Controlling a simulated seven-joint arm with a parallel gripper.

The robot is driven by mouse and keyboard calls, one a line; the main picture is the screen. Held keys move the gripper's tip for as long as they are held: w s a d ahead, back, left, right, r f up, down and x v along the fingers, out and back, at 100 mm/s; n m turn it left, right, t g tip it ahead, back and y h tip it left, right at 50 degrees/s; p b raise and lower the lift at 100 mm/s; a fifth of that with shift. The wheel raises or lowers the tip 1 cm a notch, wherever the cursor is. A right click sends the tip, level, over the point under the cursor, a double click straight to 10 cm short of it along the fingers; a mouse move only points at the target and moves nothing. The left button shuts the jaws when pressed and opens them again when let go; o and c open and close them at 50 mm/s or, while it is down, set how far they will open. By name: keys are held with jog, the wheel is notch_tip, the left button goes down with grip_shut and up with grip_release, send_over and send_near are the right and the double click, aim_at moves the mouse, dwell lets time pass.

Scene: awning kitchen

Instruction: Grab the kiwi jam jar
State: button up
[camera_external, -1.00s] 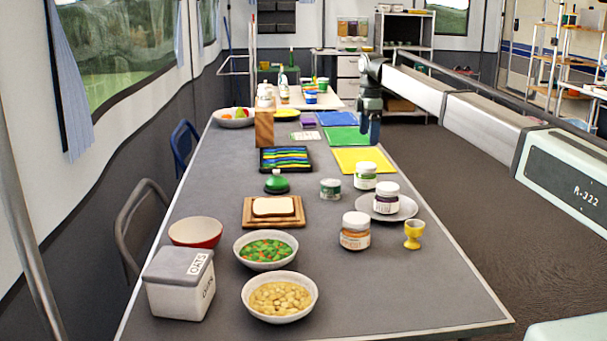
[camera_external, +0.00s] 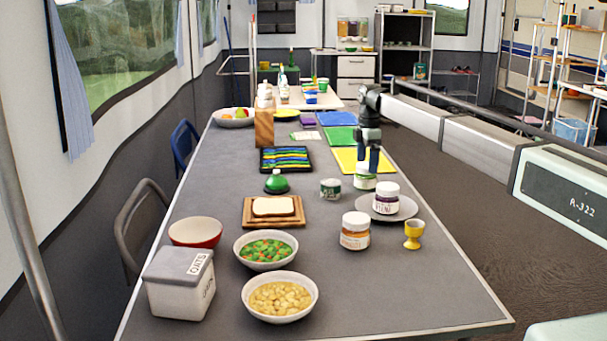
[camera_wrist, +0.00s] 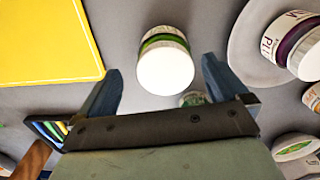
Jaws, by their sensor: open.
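The kiwi jam jar, taken to be the white-lidded jar with a green label (camera_external: 364,181), stands upright on the grey table beside the yellow mat. My gripper (camera_external: 372,160) is just above it and hides part of its lid in the external view. In the wrist view the jar (camera_wrist: 165,62) shows its white lid and green band, ahead of and between the two blue fingertips. My gripper (camera_wrist: 160,85) is open and empty, and its fingers look apart from the jar.
A plum-labelled jar (camera_external: 385,197) stands on a grey plate (camera_external: 409,208) close to the right. An orange-labelled jar (camera_external: 355,232), a yellow egg cup (camera_external: 413,234) and a small green-and-white tin (camera_external: 330,188) are nearby. The yellow mat (camera_external: 348,156) lies flat behind.

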aim_at(366, 165)
jog(key=shift+s+a+f, duration=0.1)
jog(key=shift+s+f, duration=0.05)
jog(key=shift+f, duration=1.05)
jog(key=shift+s+a+f, duration=0.1)
jog(key=shift+s+f, duration=0.05)
jog(key=shift+f, duration=1)
jog(key=shift+c, duration=0.3)
jog(key=c, duration=1.2)
jog(key=shift+o, duration=0.2)
jog(key=shift+r, duration=0.15)
